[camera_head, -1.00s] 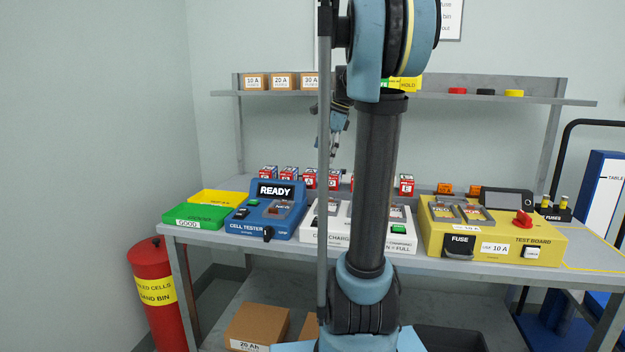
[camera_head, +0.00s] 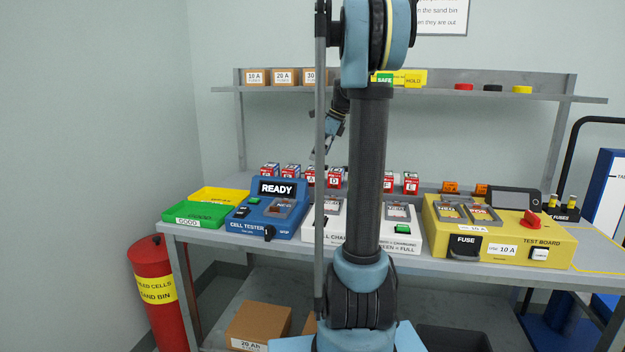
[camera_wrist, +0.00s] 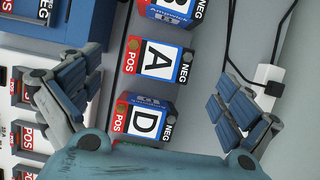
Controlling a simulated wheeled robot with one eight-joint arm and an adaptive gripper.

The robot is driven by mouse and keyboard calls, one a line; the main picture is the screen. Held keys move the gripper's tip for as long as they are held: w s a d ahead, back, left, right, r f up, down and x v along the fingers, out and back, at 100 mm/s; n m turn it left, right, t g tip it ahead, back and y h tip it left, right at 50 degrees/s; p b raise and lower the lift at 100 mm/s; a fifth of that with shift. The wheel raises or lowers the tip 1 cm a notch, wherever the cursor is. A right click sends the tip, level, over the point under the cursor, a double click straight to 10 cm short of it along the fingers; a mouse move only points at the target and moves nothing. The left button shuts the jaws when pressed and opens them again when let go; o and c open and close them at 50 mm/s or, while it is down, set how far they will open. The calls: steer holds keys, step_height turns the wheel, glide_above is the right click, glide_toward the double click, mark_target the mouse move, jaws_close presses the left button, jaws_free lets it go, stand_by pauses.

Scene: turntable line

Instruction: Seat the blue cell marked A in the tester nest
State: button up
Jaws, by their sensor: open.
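In the head view cell A (camera_head: 310,178) stands behind the chargers, partly hidden by my arm's pole. My gripper (camera_wrist: 157,84) is open and empty, with one finger on either side of the row, above cells A and D (camera_wrist: 146,122). In the head view my gripper (camera_head: 318,155) hangs just above the row. The blue cell tester (camera_head: 243,224) shows READY; its nest (camera_head: 281,208) is on the sloped top.
Cell B (camera_wrist: 172,10) is beside A. White chargers (camera_head: 402,243) stand in front of the row, right of the tester. A green tray (camera_head: 196,217) and yellow tray (camera_head: 222,194) are at left. Black cables (camera_wrist: 232,50) run near the right finger.

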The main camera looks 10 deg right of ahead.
mark_target(314, 168)
steer(key=shift+x, duration=2.6)
steer(key=shift+d, duration=0.2)
steer(key=c, duration=1.5)
